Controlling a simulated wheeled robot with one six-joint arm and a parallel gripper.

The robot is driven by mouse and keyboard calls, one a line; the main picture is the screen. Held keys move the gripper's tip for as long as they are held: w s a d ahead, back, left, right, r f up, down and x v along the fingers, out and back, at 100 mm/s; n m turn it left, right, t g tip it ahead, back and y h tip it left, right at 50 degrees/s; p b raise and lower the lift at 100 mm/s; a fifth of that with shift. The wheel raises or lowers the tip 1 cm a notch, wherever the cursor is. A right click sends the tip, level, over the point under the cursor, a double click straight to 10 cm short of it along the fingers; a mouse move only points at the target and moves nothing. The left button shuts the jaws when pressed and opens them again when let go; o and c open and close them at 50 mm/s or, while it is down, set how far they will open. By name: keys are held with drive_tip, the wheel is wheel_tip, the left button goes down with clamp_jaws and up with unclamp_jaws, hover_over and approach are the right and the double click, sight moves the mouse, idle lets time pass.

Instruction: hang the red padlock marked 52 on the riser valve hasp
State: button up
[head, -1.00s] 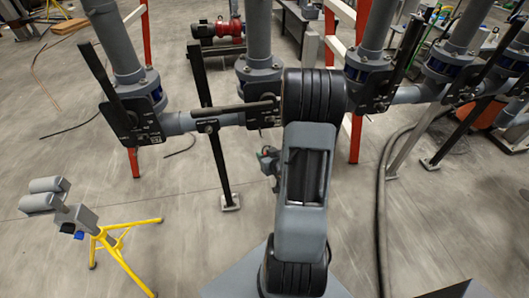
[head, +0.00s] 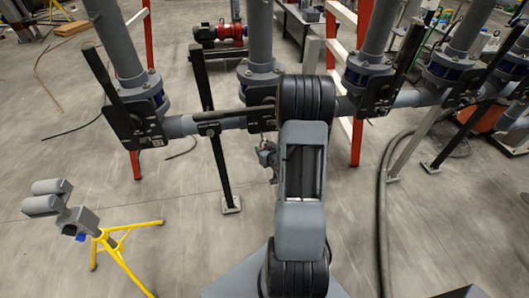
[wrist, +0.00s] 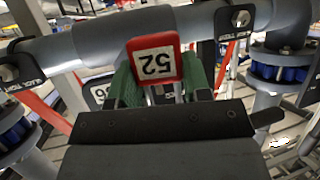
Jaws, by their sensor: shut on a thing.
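The red padlock marked 52 (wrist: 155,60) is in the middle of the wrist view, its white label reading upside down. My gripper (wrist: 160,90) is shut on it between green finger pads. The padlock is in front of a grey horizontal pipe, and I cannot tell whether it touches anything there. Black valve plates show at the right (wrist: 236,22) and left edge of the wrist view. Their lettering is too small to read, so I cannot tell which is the riser valve hasp. In the head view my arm hides the padlock and most of the gripper.
In the head view a row of grey upright pipes with black-levered valves (head: 134,118) crosses the scene, joined by a horizontal pipe (head: 180,126). A yellow stand (head: 115,240) is at the lower left. Open floor lies between.

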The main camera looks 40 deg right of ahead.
drive_tip(key=shift+w+d+f+b, duration=0.2)
drive_tip(key=shift+w+d+b, duration=0.1)
drive_tip(key=shift+w, duration=0.35)
drive_tip(key=shift+w+d+f+b, duration=0.2)
drive_tip(key=shift+w+d, duration=0.15)
drive_tip(key=shift+w, duration=0.25)
drive_tip(key=shift+w+d+f+b, duration=0.2)
drive_tip(key=shift+w+d+b, duration=0.1)
drive_tip(key=shift+w, duration=0.35)
drive_tip(key=o, duration=1)
drive_tip(key=shift+o, duration=0.2)
drive_tip(key=shift+s, duration=0.1)
